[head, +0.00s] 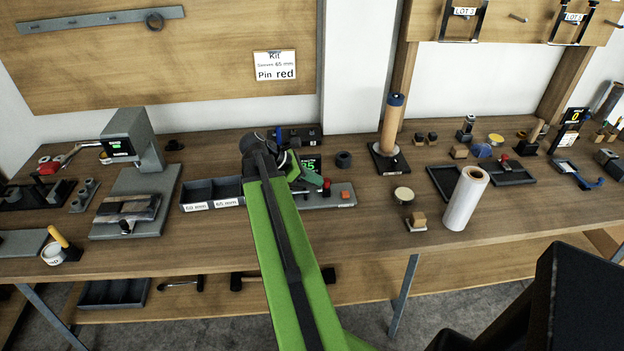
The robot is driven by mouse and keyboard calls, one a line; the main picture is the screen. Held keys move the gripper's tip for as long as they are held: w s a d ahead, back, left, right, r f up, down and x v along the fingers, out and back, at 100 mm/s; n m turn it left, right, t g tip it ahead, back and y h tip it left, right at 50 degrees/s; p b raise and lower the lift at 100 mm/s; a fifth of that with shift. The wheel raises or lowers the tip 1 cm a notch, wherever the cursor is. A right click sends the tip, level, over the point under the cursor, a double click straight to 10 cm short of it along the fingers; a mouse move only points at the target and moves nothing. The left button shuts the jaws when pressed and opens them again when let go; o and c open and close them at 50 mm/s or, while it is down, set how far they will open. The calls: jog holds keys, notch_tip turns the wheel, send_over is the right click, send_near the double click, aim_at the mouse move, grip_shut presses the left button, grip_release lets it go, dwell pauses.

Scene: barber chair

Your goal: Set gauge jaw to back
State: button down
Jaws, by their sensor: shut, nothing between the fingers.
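The gauge stands on the bench beyond my arm, a grey base (330,199) with a lit green display (309,164) that is partly covered. A small red part (326,184) and an orange-red block (345,195) show on its right side. Its jaw cannot be made out clearly, so I cannot tell which position it is in. My green arm reaches up the middle of the view, and my gripper (298,170) is at the gauge's left part, mostly hidden by the arm. It appears shut and empty. I cannot tell whether it touches the gauge.
A grey two-part tray (212,204) marked 60 mm and 65 mm lies left of my arm. A grey stand with a display (130,140) is farther left. A wooden post (391,125) and a white roll (466,198) stand right. A wall card (275,65) reads 65 mm, Pin red.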

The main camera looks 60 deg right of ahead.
jog(key=shift+w+a, duration=1.05)
jog(key=shift+a, duration=0.2)
jog(key=p+v, duration=0.7)
jog(key=v, duration=0.3)
jog(key=shift+w+a, duration=0.3)
